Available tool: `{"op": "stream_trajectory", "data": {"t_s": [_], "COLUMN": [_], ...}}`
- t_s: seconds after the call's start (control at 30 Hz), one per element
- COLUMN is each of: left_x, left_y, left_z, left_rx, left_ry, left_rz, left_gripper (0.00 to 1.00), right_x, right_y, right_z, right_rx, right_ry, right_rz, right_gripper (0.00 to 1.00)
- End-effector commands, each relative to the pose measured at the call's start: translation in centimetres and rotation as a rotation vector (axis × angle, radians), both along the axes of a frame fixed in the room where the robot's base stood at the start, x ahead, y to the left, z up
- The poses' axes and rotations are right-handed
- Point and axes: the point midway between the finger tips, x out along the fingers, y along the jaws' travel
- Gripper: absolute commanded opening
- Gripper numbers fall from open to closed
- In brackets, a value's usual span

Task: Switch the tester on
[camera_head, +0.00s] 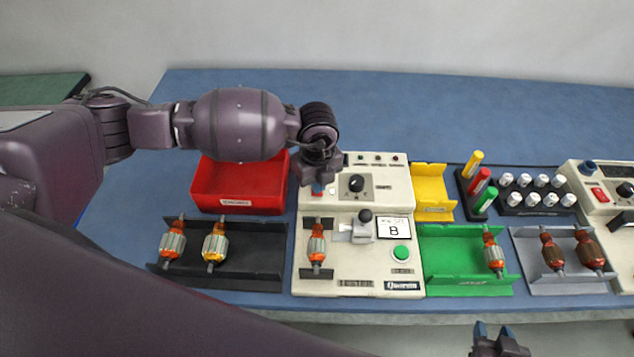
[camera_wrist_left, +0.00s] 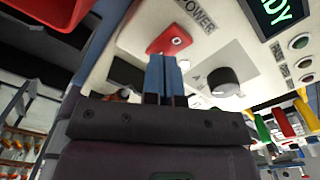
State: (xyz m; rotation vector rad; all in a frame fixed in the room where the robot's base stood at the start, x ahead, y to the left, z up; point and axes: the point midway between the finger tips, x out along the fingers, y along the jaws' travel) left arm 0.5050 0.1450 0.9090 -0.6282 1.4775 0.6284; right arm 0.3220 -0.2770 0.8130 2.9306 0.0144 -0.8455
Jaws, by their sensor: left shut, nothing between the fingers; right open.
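The cream tester (camera_head: 372,265) stands at the front middle of the bench, with an armature (camera_head: 317,245) in its cradle. My left gripper (camera_head: 318,188) is over the tester's upper left panel. In the left wrist view its blue fingertips (camera_wrist_left: 164,62) are shut and empty, close to the red power switch (camera_wrist_left: 168,41) under the word POWER. I cannot tell whether they touch it. A dark display (camera_wrist_left: 280,14) shows green letters ending in "DY". A black knob (camera_wrist_left: 224,82) is beside the switch. My right gripper (camera_head: 497,340) is open at the bottom edge of the head view.
A red bin (camera_head: 240,205) is behind a black tray (camera_head: 250,270) left of the tester. A green tray (camera_head: 455,270) and yellow bin (camera_head: 431,190) are on its right. A grey tray (camera_head: 565,285) and another cream unit (camera_head: 595,200) stand further right. The bench's back strip is clear.

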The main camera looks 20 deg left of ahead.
Motion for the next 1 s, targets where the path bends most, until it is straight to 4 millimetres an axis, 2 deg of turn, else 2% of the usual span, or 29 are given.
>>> {"op": "stream_trajectory", "data": {"t_s": [0.03, 0.5, 0.8, 1.0], "left_x": [0.0, 0.0, 0.0, 0.0], "left_y": [0.0, 0.0, 0.0, 0.0], "left_z": [0.7, 3.6, 5.5, 5.7], "left_rx": [-0.001, -0.001, -0.001, -0.001], "left_ry": [-0.001, 0.001, 0.001, 0.001], "left_rz": [0.000, -0.001, -0.001, 0.000], "left_gripper": [0.00, 0.00, 0.00, 0.00], "right_x": [0.2, 1.2, 0.9, 0.3], "right_y": [0.0, 0.2, 0.1, 0.0], "right_z": [0.7, 3.7, 4.9, 4.7], "right_rx": [0.000, 0.000, 0.000, -0.001], "right_ry": [-0.005, -0.030, -0.025, -0.014], "right_rz": [0.000, 0.006, 0.004, 0.001], "right_gripper": [0.43, 0.43, 0.43, 0.43]}}
